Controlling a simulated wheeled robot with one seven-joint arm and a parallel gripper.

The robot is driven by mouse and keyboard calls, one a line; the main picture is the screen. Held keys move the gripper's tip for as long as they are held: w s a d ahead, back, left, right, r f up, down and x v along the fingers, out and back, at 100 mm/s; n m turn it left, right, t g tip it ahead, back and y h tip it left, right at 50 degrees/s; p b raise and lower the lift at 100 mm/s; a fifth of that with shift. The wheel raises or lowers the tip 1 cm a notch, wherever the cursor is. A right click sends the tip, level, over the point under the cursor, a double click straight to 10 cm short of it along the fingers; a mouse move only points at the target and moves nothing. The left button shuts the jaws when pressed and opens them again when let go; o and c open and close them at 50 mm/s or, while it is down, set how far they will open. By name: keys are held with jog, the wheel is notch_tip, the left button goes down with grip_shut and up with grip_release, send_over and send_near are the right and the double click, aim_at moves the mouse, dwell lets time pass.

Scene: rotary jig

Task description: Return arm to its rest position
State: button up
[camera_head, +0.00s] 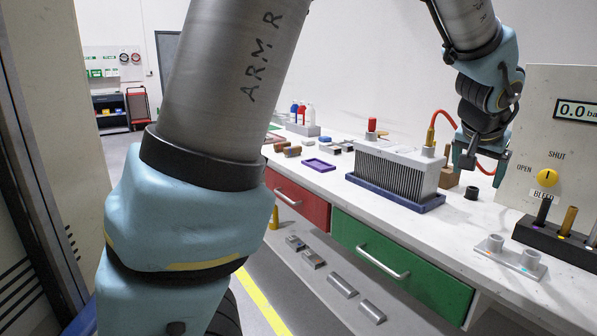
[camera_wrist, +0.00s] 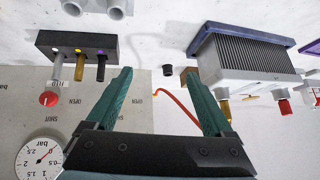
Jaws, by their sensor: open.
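My arm, marked "ARM R", fills the left and top of the head view. My gripper (camera_head: 482,163) hangs over the back right of the white bench, right of a grey finned block (camera_head: 395,168) on a blue base. In the wrist view my gripper (camera_wrist: 165,95) shows two green fingers spread wide with nothing between them. A small black ring (camera_wrist: 168,70) shows beyond the fingertips; it also stands on the bench in the head view (camera_head: 471,192).
A gauge panel (camera_head: 560,125) with a yellow knob stands at the right. A black holder (camera_head: 555,240) with several tools and a grey two-cup fixture (camera_head: 510,257) sit before it. A red hose (camera_head: 445,117) curves behind my gripper.

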jog(key=w+a+f+n+g+y+p, duration=0.1)
jog(key=w+a+f+n+y, duration=0.15)
jog(key=a, duration=1.05)
jog(key=w+a+f+n+g+y+p, duration=0.1)
jog(key=w+a+f+n+y+p, duration=0.15)
jog(key=a, duration=1.05)
jog(key=s+a+f+n+g, duration=0.1)
jog(key=s+a, duration=0.3)
jog(key=a, duration=0.5)
jog(key=s+a+f+n+g, duration=0.1)
jog(key=s+a+f+n, duration=0.2)
jog(key=a, duration=0.6)
jog(key=shift+s+f+p, duration=0.2)
jog(key=shift+s+p, duration=0.25)
jog(key=shift+s, duration=0.65)
